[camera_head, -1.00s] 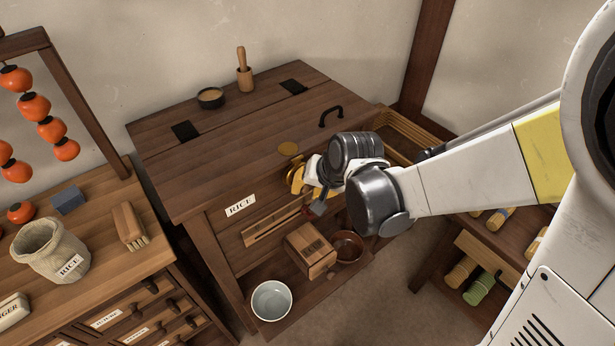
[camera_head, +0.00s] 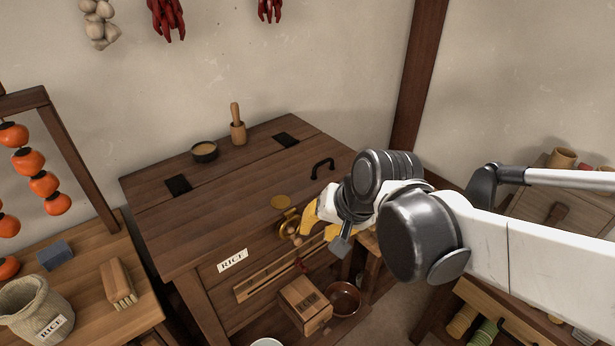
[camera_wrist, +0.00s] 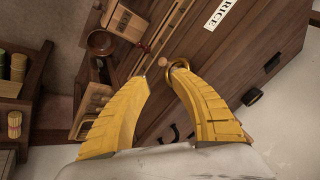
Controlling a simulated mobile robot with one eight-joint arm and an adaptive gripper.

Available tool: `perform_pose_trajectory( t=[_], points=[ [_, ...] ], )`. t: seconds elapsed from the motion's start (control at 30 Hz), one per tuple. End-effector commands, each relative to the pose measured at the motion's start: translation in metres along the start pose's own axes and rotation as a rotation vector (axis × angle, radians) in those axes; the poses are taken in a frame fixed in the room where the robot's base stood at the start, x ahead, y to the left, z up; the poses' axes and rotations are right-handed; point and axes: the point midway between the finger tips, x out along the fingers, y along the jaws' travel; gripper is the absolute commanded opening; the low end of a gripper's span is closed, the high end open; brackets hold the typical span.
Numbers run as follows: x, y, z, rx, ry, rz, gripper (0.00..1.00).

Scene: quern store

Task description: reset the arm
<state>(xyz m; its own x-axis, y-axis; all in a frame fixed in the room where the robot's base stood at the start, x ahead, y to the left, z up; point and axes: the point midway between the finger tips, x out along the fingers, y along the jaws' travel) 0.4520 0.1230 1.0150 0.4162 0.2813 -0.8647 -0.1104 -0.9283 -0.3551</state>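My gripper (camera_head: 318,226) is in front of the right part of the wooden rice chest (camera_head: 215,225) in the head view. In the wrist view, its two yellow fingers (camera_wrist: 160,75) are spread apart with nothing between them. My arm reaches in from the right.
The chest's lid is closed, with a black handle (camera_head: 322,167), a small bowl (camera_head: 204,151) and a mortar with pestle (camera_head: 237,128) on top. A wooden box (camera_head: 304,304) and brown bowl (camera_head: 343,297) sit low in front. A shelf unit (camera_head: 500,310) stands right.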

Motion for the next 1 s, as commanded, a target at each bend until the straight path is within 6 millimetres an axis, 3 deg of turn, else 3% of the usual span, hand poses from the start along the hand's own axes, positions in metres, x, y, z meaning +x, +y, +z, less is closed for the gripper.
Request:
perform_pose_trajectory(
  t=[0.47,0.57,0.8,1.0],
  points=[
    [-0.004,0.003,0.001,-0.005,0.007,0.006,0.28],
    [-0.018,0.018,0.004,-0.033,0.035,0.032,0.28],
    [-0.070,0.079,0.026,-0.174,0.148,0.163,0.28],
    [-0.091,0.111,0.042,-0.261,0.198,0.245,0.28]
  ],
)
